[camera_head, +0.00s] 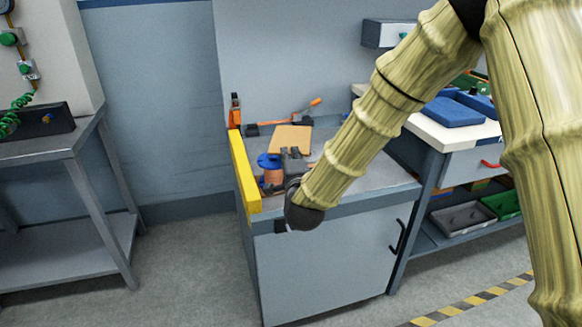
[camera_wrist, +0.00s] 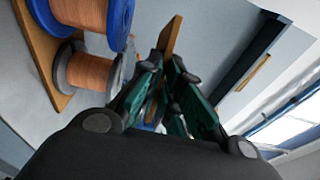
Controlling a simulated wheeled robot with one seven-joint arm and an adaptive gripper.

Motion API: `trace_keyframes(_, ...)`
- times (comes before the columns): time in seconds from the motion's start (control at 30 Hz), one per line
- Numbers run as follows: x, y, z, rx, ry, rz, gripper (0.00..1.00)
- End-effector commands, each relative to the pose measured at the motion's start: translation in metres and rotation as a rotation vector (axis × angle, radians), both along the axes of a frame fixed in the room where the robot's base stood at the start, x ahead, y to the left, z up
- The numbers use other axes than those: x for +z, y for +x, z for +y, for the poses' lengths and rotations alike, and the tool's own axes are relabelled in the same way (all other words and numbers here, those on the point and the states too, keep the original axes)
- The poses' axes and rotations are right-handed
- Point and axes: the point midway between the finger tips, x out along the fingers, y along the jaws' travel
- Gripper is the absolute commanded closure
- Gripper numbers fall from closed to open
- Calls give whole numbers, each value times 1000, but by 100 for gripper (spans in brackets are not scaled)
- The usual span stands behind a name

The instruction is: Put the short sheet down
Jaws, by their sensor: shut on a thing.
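My gripper (camera_head: 292,163) is over the grey-topped cabinet, with my arm reaching in from the right. In the wrist view, my gripper (camera_wrist: 165,98) has its dark green fingers shut on a thin brown sheet (camera_wrist: 171,36), the short sheet. It is seen nearly edge-on and sticks out past the fingertips. In the head view a tan sheet (camera_head: 291,138) shows just beyond the fingers, apparently the held one. I cannot tell whether it touches the cabinet top. Its near part is hidden by the fingers.
Copper-wire spools, one blue-flanged (camera_wrist: 92,12) and one grey-flanged (camera_wrist: 86,70), stand left of my fingers by a brown board (camera_wrist: 38,55). A yellow rail (camera_head: 244,172) edges the cabinet's left side. An orange-handled tool (camera_head: 300,113) lies at the back. The cabinet top's right part (camera_head: 385,177) is clear.

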Motion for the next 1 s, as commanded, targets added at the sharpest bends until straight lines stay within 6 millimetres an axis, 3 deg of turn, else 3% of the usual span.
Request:
trace_keyframes(0.27,-32,-1,0,0,-1,2,100)
trace_keyframes(1.0,-44,-1,0,-1,0,0,100)
